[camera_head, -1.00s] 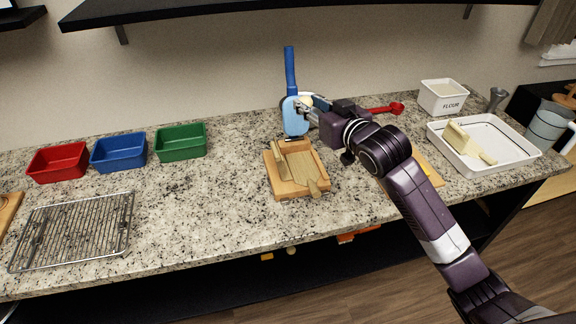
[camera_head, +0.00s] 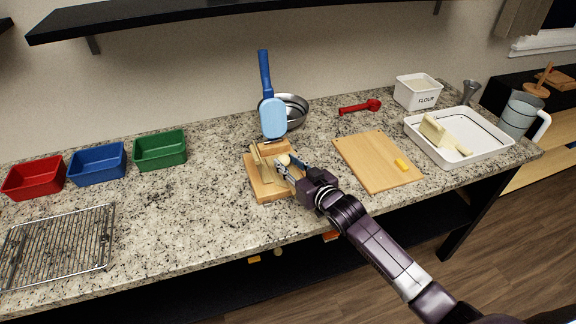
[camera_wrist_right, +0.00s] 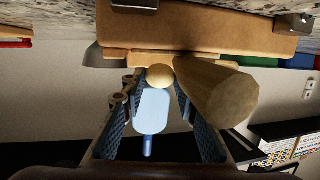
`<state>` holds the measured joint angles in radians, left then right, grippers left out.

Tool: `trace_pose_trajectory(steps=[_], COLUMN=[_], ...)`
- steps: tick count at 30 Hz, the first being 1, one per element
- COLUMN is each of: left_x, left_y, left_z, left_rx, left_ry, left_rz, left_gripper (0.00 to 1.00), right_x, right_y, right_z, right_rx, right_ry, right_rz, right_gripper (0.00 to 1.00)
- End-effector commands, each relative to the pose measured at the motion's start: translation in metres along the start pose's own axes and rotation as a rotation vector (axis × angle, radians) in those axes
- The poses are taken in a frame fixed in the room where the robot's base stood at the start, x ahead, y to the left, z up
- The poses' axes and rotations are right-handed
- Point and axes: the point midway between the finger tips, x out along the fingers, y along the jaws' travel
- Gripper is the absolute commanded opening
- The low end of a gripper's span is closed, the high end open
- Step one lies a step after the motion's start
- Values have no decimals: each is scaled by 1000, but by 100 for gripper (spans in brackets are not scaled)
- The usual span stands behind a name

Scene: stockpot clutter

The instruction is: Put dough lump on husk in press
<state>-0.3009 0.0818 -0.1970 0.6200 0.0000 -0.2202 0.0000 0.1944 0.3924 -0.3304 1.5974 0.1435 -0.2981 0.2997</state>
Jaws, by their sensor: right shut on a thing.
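The wooden press (camera_head: 270,191) stands on the counter with its blue paddle lid (camera_head: 273,117) raised. The tan husk (camera_head: 262,165) lies in the press, partly hidden by my gripper; a large tan piece, likely the husk, fills the right side of the wrist view (camera_wrist_right: 222,92). My right gripper (camera_head: 284,164) is over the press, shut on the pale round dough lump (camera_head: 284,159). In the wrist view the lump (camera_wrist_right: 159,76) sits between the two fingertips, near the press's wood. I cannot tell whether it touches the husk. My left gripper is not in view.
A metal bowl (camera_head: 293,110) stands behind the press. Coloured bins and a wire rack (camera_head: 58,245) are left. Counter between is clear.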

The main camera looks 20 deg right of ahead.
Motion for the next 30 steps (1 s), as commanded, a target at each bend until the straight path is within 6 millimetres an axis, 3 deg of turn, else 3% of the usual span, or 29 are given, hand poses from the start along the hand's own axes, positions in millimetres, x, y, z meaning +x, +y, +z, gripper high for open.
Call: trace_pose_trajectory(steps=[26,27,30], left_x=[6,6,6], left_y=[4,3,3], left_z=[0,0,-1], left_rx=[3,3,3], left_ry=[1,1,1], left_rz=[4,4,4], left_gripper=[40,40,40], right_x=[4,4,3], right_y=[0,0,-1], right_z=[26,28,30], right_rx=[0,1,1], right_ry=[-9,-12,-15], right_rz=[0,0,-1], right_gripper=[6,32,43])
